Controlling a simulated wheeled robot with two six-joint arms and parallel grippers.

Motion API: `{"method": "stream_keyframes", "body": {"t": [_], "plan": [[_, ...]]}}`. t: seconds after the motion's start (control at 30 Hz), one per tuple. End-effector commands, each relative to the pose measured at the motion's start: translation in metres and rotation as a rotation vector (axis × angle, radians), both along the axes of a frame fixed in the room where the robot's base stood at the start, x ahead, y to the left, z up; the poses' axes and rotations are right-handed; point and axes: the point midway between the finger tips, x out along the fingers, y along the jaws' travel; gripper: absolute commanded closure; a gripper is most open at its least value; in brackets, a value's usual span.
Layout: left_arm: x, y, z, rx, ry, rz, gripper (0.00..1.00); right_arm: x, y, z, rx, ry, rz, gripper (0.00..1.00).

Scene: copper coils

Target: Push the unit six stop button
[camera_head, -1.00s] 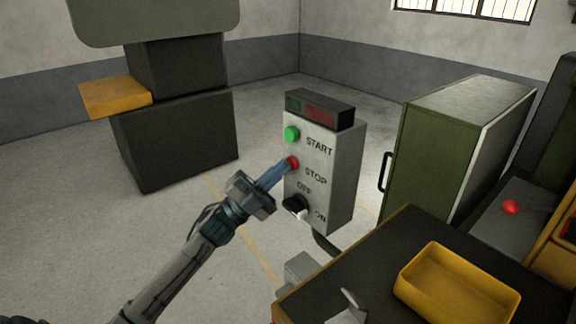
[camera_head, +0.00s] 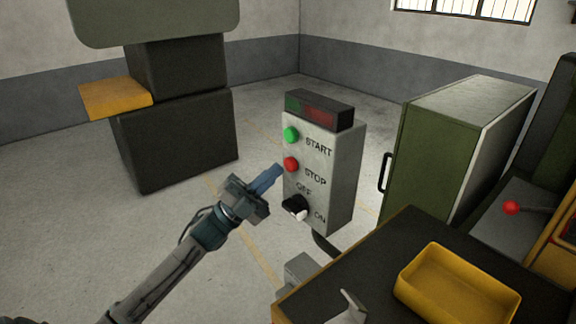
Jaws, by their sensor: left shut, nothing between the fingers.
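The control box (camera_head: 338,172) is grey and stands in the middle of the head view. Its red stop button (camera_head: 291,164) sits beside the STOP label, below the green start button (camera_head: 291,134). A black rotary switch (camera_head: 296,205) marked OFF and ON is lower down. A dark panel with a green and a red section (camera_head: 319,110) tops the box. My left gripper (camera_head: 279,170) is shut and empty. Its blue fingertips are just left of the red button and appear slightly apart from it.
A dark table (camera_head: 400,250) with a yellow tray (camera_head: 455,290) is at the lower right. A green cabinet (camera_head: 425,165) with a black handle stands right of the box. A dark machine with a yellow ledge (camera_head: 113,97) stands at the left. Open floor lies between.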

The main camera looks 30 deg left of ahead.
Motion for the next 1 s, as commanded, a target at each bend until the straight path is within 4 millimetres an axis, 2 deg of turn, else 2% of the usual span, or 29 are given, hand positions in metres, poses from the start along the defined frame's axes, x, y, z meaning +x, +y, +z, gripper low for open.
{"method": "stream_keyframes", "body": {"t": [0.3,0.4,0.53,1.0], "plan": [[-0.025,0.010,0.002,0.003,0.005,-0.001,1.00,0.000,0.000,0.014,0.000,0.000,0.000,0.64],[-0.034,0.014,0.004,0.003,0.006,-0.002,1.00,0.000,0.000,0.028,0.000,0.000,0.000,0.64],[-0.043,0.018,0.002,0.002,0.004,-0.001,1.00,0.000,-0.001,0.036,-0.001,0.000,0.000,0.64],[-0.046,0.019,0.000,0.000,0.000,0.000,1.00,0.000,-0.003,0.036,-0.004,0.000,0.002,0.64]]}}
